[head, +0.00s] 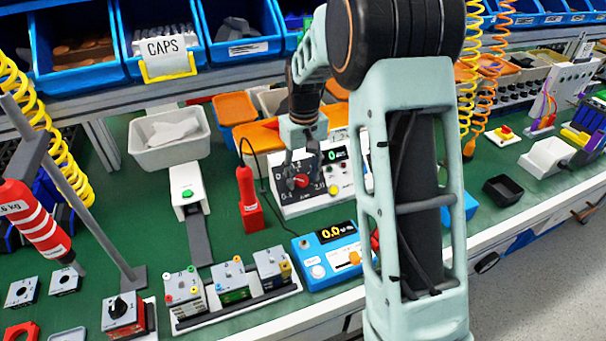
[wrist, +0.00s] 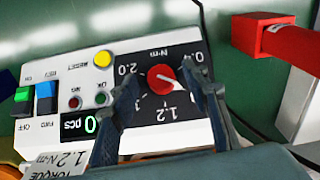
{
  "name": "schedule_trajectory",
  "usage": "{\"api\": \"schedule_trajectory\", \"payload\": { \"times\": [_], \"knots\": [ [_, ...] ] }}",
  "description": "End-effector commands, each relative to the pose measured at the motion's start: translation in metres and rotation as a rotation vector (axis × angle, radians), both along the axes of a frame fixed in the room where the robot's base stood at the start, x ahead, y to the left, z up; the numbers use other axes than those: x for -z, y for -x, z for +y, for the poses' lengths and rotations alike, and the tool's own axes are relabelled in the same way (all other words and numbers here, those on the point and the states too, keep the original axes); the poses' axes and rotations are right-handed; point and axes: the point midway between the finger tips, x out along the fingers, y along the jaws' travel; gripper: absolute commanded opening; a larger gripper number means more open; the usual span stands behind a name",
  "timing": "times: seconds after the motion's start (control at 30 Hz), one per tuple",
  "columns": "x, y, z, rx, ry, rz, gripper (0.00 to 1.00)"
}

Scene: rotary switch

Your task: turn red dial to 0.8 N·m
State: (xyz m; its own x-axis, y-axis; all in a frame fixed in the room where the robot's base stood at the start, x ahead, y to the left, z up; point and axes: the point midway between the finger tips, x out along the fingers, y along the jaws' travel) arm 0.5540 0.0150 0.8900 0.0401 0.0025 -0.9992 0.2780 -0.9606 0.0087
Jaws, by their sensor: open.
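The red dial (head: 302,181) is on the front of a white control box (head: 290,207) in the head view. In the wrist view the red dial (wrist: 160,78) sits on a black scale plate (wrist: 165,108) marked N·m. The marks 2.0 and 1.2 are readable there; others are partly covered. A pale line near the dial's lower right may be its pointer, but its exact setting is unclear. My gripper (head: 300,168) is open in front of the plate. In the wrist view its fingers (wrist: 160,70) stand on either side of the dial, with visible gaps.
Beside the dial are a yellow reset button (wrist: 103,58), green and blue switches, and a green 0 pcs display (wrist: 91,125). A card (wrist: 67,158) reads torque 1.2 N·m. A red tool (head: 247,200) stands left of the box; a blue meter (head: 325,254) lies in front.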

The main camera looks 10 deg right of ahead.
Motion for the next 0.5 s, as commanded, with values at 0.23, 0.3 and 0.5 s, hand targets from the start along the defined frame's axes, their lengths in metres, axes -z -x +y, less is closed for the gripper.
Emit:
{"api": "schedule_trajectory", "payload": {
  "times": [0.23, 0.3, 0.5],
  "knots": [
    [-0.023, -0.001, 0.0, 0.0, 0.0, -0.005, 0.43],
    [-0.037, 0.0, 0.0, 0.0, -0.001, -0.006, 0.43],
    [-0.08, 0.002, 0.0, 0.0, 0.0, -0.005, 0.43]
  ]
}}
